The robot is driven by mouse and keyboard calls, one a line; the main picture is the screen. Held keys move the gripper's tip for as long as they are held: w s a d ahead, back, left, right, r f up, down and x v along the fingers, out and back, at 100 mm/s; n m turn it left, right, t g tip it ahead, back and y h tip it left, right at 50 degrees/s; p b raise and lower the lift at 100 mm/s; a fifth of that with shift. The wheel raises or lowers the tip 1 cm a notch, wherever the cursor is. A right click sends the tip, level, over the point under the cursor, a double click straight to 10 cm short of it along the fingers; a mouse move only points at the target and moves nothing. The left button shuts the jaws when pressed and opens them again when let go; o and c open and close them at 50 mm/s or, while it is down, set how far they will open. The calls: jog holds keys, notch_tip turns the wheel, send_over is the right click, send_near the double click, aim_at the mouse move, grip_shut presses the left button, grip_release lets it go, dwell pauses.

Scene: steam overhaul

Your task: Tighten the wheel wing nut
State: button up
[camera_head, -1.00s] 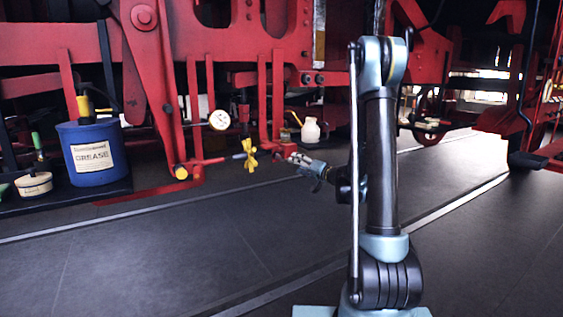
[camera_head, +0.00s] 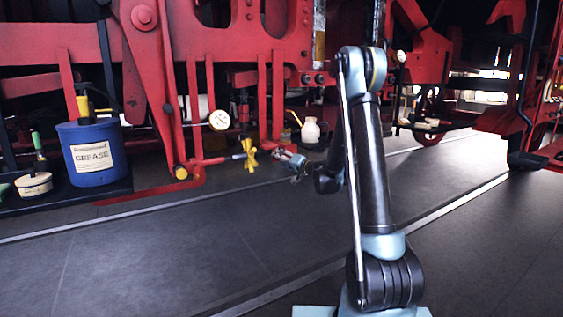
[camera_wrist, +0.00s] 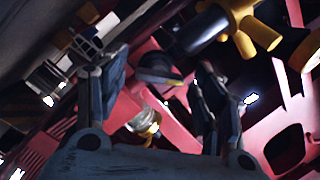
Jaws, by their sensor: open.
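The yellow wing nut (camera_head: 248,153) sits low on the red frame in the head view, with several lobes and a pale stub at its left. In the wrist view a yellow lobed part (camera_wrist: 243,28) on a dark shaft shows at the upper right, outside the space between my fingers; it looks like the same nut. My gripper (camera_head: 277,156) is just to the right of the nut in the head view, apart from it. In the wrist view my gripper (camera_wrist: 157,82) has its fingers spread with nothing held between them.
A blue grease bucket (camera_head: 92,153) and a cream tin (camera_head: 34,184) stand at the left. A round white gauge (camera_head: 219,120) is left of the nut. A white bottle (camera_head: 310,131) stands behind my gripper. Red frame bars (camera_head: 277,95) hang close above. The dark floor (camera_head: 170,250) in front is clear.

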jog(key=c, duration=1.1)
jog(key=m, duration=0.3)
jog(key=shift+f, duration=0.1)
jog(key=m, duration=0.2)
jog(key=m+t, duration=0.1)
jog(key=m, duration=0.2)
jog(key=shift+d+t, duration=0.1)
jog(key=shift+t, duration=0.2)
jog(key=shift+f+m, duration=0.1)
jog(key=shift+m, duration=0.2)
